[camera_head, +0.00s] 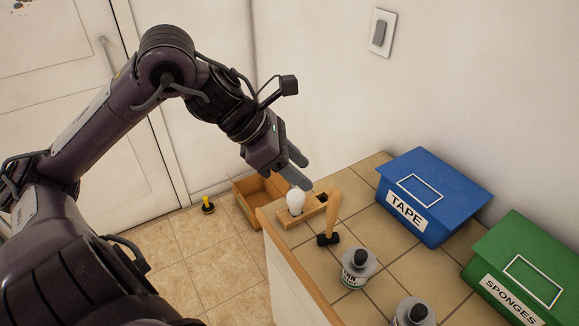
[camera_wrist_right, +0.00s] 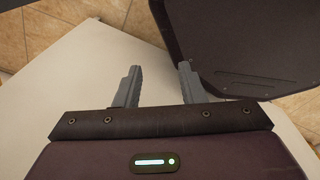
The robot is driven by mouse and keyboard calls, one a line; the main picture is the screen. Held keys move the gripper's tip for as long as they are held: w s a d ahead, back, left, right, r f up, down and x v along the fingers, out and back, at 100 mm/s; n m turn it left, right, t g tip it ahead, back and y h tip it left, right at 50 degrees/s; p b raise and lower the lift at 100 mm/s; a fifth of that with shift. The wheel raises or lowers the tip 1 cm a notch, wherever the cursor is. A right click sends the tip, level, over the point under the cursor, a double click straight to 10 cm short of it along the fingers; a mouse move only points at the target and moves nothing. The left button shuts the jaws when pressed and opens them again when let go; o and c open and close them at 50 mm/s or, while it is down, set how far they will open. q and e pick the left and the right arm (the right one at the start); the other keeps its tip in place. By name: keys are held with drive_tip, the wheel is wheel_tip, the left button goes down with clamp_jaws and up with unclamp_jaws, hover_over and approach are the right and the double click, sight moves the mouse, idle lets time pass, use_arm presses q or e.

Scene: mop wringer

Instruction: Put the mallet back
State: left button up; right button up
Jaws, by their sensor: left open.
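The mallet has a black head (camera_head: 328,239) and a light wooden handle (camera_head: 334,212). It is on the tiled counter, head toward me and handle running up in the picture, beside a wooden block (camera_head: 292,220). I cannot tell whether it stands or lies. The block carries a white bulb (camera_head: 296,201) and has a dark opening (camera_head: 321,197) at its right end. My left gripper (camera_head: 301,171) is open and empty, above and behind the block in the head view. My right gripper (camera_wrist_right: 158,82) shows in the right wrist view, fingers apart and nothing between them.
A blue TAPE box (camera_head: 434,186) and a green SPONGES box (camera_head: 534,262) stand along the wall. Two grey-topped bottles (camera_head: 358,267) (camera_head: 411,316) stand at the counter's front. An open wooden crate (camera_head: 243,205) and a yellow-handled plunger-like thing (camera_head: 207,206) are on the floor.

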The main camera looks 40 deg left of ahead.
use_arm(q)
drive_tip(key=shift+b+v, duration=0.4)
drive_tip(key=shift+v, duration=0.75)
drive_tip(key=shift+s, duration=0.15)
